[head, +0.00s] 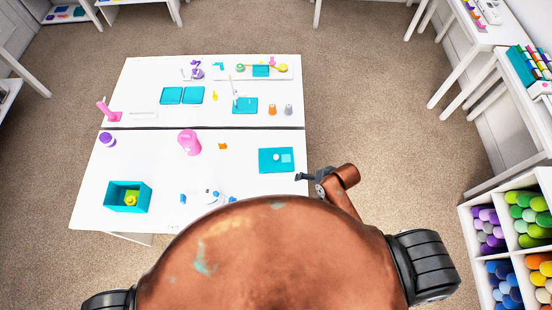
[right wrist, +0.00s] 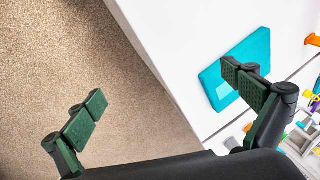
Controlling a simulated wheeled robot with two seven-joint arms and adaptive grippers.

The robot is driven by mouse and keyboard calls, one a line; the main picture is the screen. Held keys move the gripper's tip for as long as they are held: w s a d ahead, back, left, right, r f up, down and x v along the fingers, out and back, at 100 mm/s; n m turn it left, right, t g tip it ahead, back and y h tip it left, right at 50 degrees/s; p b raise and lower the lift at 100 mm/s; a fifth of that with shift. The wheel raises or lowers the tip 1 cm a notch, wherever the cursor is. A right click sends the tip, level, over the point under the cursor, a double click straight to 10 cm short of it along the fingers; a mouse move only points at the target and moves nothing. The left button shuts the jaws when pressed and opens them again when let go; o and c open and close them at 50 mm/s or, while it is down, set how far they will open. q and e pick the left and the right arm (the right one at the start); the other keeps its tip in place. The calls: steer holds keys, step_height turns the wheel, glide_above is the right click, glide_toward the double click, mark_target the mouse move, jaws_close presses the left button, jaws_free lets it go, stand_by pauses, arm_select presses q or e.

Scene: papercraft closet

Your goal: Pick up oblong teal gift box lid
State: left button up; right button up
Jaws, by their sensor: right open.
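A flat oblong teal lid (head: 276,160) lies on the white table near its right edge, with a pale square patch and a small white round spot on top. In the right wrist view a teal slab that looks like the same lid (right wrist: 238,66) lies at the upper right, partly hidden by one finger. My right gripper (head: 304,177) is just off the table's right edge, beside the lid's near right corner. In the right wrist view the gripper (right wrist: 165,103) is open and empty, its fingers wide apart over table edge and floor. My left gripper is not in view.
On the white table (head: 240,185) stand an open teal box (head: 127,197) with a yellow thing inside, a pink cylinder (head: 189,142) and a purple round item (head: 107,139). Flat teal pieces (head: 182,95) lie farther back. Floor right of the table is clear.

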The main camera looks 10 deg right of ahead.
mark_target(276, 157)
steer(key=w+a+m, duration=0.2)
steer(key=w, duration=0.1)
steer(key=w+a+r+m+g+y, duration=0.1)
steer(key=w+a+m, duration=0.1)
steer(key=w+a, duration=0.1)
steer(key=w+a+m, duration=0.2)
steer(key=w+a, duration=0.1)
steer(key=shift+w+a+r+m+y, duration=0.1)
steer(key=shift+w+r+m+y, duration=0.1)
steer(key=shift+m+y, duration=0.15)
steer(key=w+m, duration=0.2)
steer(key=w+a+r+m+g, duration=0.1)
steer(key=m, duration=0.1)
steer(key=w+r+m, duration=0.1)
steer(key=w+m, duration=0.1)
steer(key=shift+w+a+r+m+g+p, duration=0.15)
steer(key=shift+w+r+m+g+p, duration=0.05)
steer(key=shift+w+m+g+p, duration=0.2)
steer(key=shift+w+r+m, duration=0.15)
steer(key=shift+w+m, duration=0.05)
steer(key=shift+m, duration=0.05)
steer(key=shift+w, duration=0.15)
steer(key=shift+a+f+m, duration=0.15)
steer(key=shift+f+m, duration=0.15)
steer(key=shift+f, duration=0.1)
steer(key=x, duration=0.6)
steer(key=shift+w+a+f, duration=0.1)
steer(key=shift+f, duration=0.25)
